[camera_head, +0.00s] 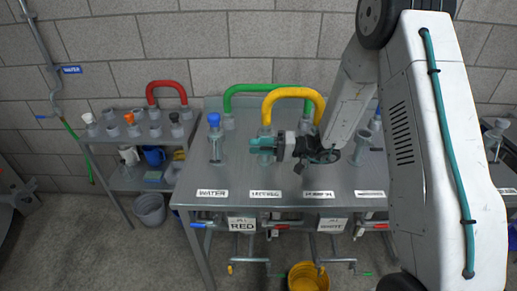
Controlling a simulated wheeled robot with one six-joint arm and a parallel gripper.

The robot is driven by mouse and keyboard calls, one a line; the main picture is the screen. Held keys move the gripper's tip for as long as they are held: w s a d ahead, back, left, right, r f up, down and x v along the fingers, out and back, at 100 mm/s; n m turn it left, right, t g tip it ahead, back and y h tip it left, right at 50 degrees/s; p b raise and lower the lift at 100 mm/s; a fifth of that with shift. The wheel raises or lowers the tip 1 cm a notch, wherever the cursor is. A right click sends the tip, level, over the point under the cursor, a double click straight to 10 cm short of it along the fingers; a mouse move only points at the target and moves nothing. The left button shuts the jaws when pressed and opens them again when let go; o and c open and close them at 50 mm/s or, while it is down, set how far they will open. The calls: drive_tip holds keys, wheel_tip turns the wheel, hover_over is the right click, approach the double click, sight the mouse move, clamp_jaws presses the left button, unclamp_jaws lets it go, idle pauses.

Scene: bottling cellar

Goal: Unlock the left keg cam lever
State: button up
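My gripper (262,146), with teal fingertips and a black wrist, points left above the steel table. It overlaps the grey fitting (265,130) under the left end of the yellow hose in this view; I cannot tell whether they touch. The finger gap is too small to read. No keg is clearly visible. A RED sign (242,225) and a WHITE sign (332,225) hang on the table's front. Small levers sit near them: a blue one (198,225) at the left and a red one (279,227) beside the RED sign. I cannot tell which part is the left keg cam lever.
The steel table (235,175) carries a blue-topped fitting (215,140), a green hose (240,88) and a yellow hose (295,92). A shelf with a red hose (166,88) stands left. A yellow bucket (308,278) is on the floor in front. My arm hides the table's right side.

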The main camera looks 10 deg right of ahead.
drive_tip(key=shift+s+f, duration=0.1)
drive_tip(key=v, duration=0.7)
drive_tip(key=shift+d, duration=0.35)
drive_tip(key=shift+s+d, duration=0.1)
